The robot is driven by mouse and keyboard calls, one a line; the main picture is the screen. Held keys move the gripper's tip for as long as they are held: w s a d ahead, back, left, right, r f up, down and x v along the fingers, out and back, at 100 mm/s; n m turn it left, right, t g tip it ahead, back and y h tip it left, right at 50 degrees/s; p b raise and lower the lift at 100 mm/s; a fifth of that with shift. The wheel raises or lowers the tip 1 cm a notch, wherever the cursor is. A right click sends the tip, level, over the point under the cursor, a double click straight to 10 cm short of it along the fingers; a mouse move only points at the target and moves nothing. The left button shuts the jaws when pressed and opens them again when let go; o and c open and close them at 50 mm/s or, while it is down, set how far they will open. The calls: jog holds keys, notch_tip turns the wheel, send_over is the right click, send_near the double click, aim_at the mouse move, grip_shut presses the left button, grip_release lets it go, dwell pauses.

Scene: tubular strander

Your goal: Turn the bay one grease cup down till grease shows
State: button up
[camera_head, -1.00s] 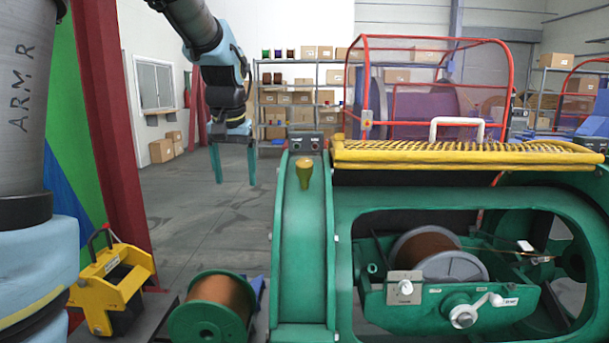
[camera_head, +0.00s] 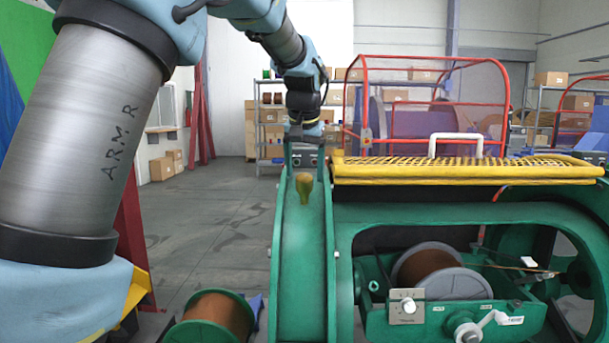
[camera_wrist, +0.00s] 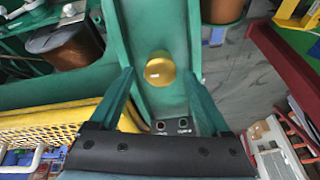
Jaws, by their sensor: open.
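The grease cup (camera_head: 304,187) is a small brass-yellow cup, wider at the top, standing upright on the green curved housing (camera_head: 305,265) left of the open bay. My gripper (camera_head: 304,172) hangs over the housing at the cup, its two green fingers pointing down and apart. In the wrist view the round top of the cup (camera_wrist: 160,70) lies between and just beyond the fingertips of my gripper (camera_wrist: 159,75). There is a clear gap on both sides, and I see no contact. No grease is visible around the cup.
A yellow mesh guard (camera_head: 465,168) with a white handle lies right of the cup. A small push-button box (camera_wrist: 172,127) sits on the housing near the fingers. The bay holds a copper spool (camera_head: 428,268). Another copper spool (camera_head: 222,315) stands on the floor at left.

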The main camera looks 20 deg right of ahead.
jog(key=shift+x, duration=1.35)
jog(key=shift+c, duration=0.3)
grip_shut()
jog(key=shift+m, duration=0.3)
